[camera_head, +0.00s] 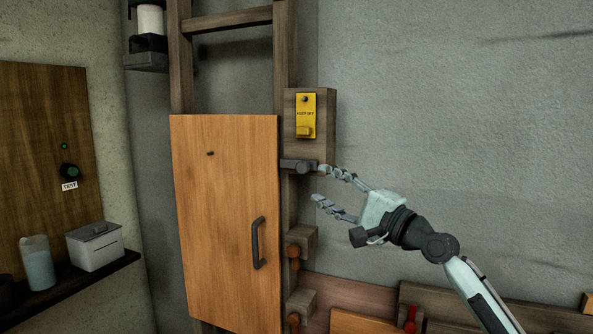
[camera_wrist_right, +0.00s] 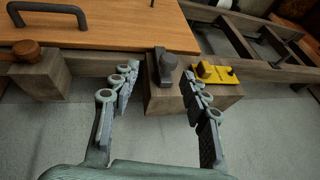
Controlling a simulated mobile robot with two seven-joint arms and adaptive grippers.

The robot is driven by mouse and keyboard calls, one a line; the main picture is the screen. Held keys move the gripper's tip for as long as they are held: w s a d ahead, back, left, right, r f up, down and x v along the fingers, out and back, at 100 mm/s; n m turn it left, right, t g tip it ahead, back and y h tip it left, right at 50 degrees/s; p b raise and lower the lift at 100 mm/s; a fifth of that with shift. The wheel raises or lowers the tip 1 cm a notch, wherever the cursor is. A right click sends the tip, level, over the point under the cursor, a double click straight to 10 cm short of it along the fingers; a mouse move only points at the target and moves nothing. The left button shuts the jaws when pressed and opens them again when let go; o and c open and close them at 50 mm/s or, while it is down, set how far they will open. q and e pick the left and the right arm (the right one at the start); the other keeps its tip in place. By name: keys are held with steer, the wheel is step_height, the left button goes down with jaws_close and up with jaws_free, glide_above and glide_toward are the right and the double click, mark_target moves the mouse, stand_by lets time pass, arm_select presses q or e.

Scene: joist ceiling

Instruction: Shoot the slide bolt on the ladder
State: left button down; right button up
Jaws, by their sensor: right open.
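The slide bolt (camera_head: 300,166) is a dark grey bar with a knob, at the upper right edge of the orange wooden panel (camera_head: 225,230) on the ladder (camera_head: 286,60). In the right wrist view the bolt (camera_wrist_right: 163,68) stands upright on a wooden block (camera_wrist_right: 157,97), between and beyond the fingertips. My right gripper (camera_head: 321,184) is open and empty, coming from the right, its upper finger close to the bolt's knob. I cannot tell whether that finger touches it. In the wrist view the gripper (camera_wrist_right: 160,73) straddles the bolt. My left gripper is out of view.
A yellow labelled plate (camera_head: 305,116) sits on the wooden block just above the bolt. Below are brown knobs (camera_head: 294,252) on blocks. The panel has a dark handle (camera_head: 258,243). A shelf (camera_head: 70,290) with a white box is at left. Bare wall lies right.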

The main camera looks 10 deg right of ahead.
mark_target(308, 170)
steer(key=shift+w+r, duration=0.15)
steer(key=shift+r, duration=0.5)
steer(key=shift+w+a+r, duration=0.15)
steer(key=shift+w+r, duration=0.1)
steer(key=shift+w, duration=0.05)
steer(key=x, duration=0.6)
steer(key=shift+p, duration=0.35)
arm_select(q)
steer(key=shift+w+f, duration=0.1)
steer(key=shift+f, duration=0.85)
arm_select(e)
steer(key=shift+w+a, duration=0.25)
steer(key=shift+w, duration=0.05)
steer(key=shift+c, duration=0.5)
